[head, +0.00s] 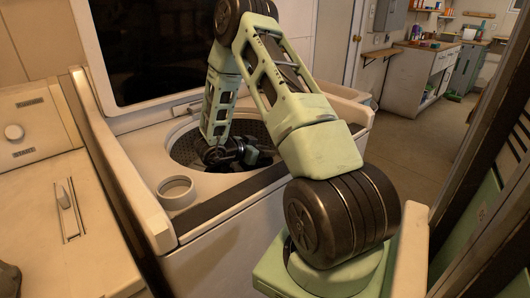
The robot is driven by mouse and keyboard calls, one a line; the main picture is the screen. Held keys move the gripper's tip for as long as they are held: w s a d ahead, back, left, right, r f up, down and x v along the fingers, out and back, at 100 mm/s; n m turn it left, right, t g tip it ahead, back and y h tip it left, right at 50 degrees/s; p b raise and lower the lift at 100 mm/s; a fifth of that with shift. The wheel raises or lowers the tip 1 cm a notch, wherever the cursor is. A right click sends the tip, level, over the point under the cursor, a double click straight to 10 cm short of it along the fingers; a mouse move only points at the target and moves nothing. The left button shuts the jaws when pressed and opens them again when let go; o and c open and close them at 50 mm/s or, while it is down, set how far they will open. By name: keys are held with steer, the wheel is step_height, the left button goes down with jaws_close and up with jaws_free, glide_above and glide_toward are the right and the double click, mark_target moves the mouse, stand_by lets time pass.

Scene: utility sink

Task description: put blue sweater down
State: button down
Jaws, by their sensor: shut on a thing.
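My gripper (249,153) is down in the round opening of a top-loading washer (215,250), at the end of my bent arm. It is small and dark in the head view, and its fingertips are hard to make out. A small dark bluish bit of cloth (265,159) shows at the gripper, inside the drum (188,148). It appears to be the blue sweater, with the gripper shut on it. Most of the sweater is hidden by the gripper, arm and drum rim, so I cannot tell whether it touches the drum bottom.
The washer's lid (150,50) stands raised behind the opening. A round white ring (177,191) sits at the front left of the washer top. Another white appliance (55,200) stands close at left. Open floor (425,150) lies to the right, before a far counter (420,75).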

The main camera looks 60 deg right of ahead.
steer(key=shift+f, duration=0.45)
steer(key=shift+f, duration=0.15)
steer(key=c, duration=1.3)
jaws_free()
steer(key=shift+s+f, duration=0.1)
steer(key=shift+o, duration=0.2)
steer(key=shift+r, duration=0.3)
steer(key=v, duration=0.8)
steer(key=shift+d+r, duration=0.25)
steer(key=shift+r, duration=0.1)
